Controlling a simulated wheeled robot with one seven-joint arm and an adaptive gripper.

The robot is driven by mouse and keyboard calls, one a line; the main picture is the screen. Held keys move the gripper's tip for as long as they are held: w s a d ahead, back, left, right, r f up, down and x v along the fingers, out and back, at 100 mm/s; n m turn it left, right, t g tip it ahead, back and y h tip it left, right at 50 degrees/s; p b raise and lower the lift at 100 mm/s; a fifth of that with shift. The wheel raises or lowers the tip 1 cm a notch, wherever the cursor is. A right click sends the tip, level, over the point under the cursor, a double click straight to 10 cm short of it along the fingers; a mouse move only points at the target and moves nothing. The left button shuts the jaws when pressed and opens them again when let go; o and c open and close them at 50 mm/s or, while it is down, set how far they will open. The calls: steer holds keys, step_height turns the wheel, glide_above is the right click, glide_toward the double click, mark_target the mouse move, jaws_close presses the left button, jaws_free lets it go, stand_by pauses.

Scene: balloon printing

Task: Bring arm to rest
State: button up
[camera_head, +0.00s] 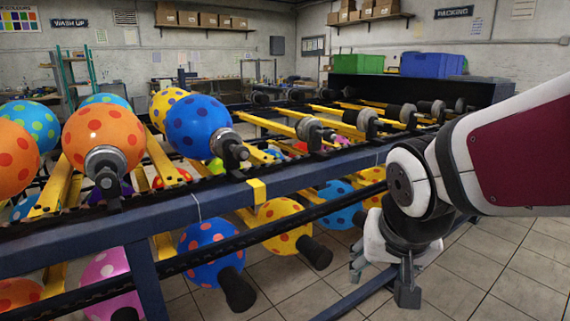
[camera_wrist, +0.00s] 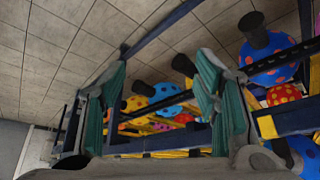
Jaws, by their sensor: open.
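My arm (camera_head: 500,160) reaches in from the right edge of the head view and bends down at its wrist. My gripper (camera_head: 380,280) hangs low beside the front rail of the balloon rack, above the tiled floor. In the wrist view my gripper (camera_wrist: 155,105) shows its two fingers spread wide apart. It is open, and nothing is between the fingers. Whether it touches the rack cannot be told.
The balloon rack (camera_head: 230,190) runs diagonally with dotted balloons, including an orange one (camera_head: 103,138) and a blue one (camera_head: 199,126). A yellow balloon (camera_head: 283,226) hangs below. Green (camera_head: 357,63) and blue (camera_head: 431,65) bins stand behind. Tiled floor (camera_head: 490,270) is clear at lower right.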

steer(key=s+d+n+g+y, duration=0.1)
steer(key=s+d+g, duration=0.15)
steer(key=s, duration=0.95)
steer(key=s+d+n+g, duration=0.1)
steer(key=s+g, duration=0.2)
steer(key=s, duration=0.9)
step_height(320, 180, up, 30)
steer(key=t+p, duration=0.4)
steer(key=p, duration=2.4)
steer(key=shift+w+d, duration=0.15)
steer(key=shift+d, duration=0.1)
steer(key=shift+f, duration=0.1)
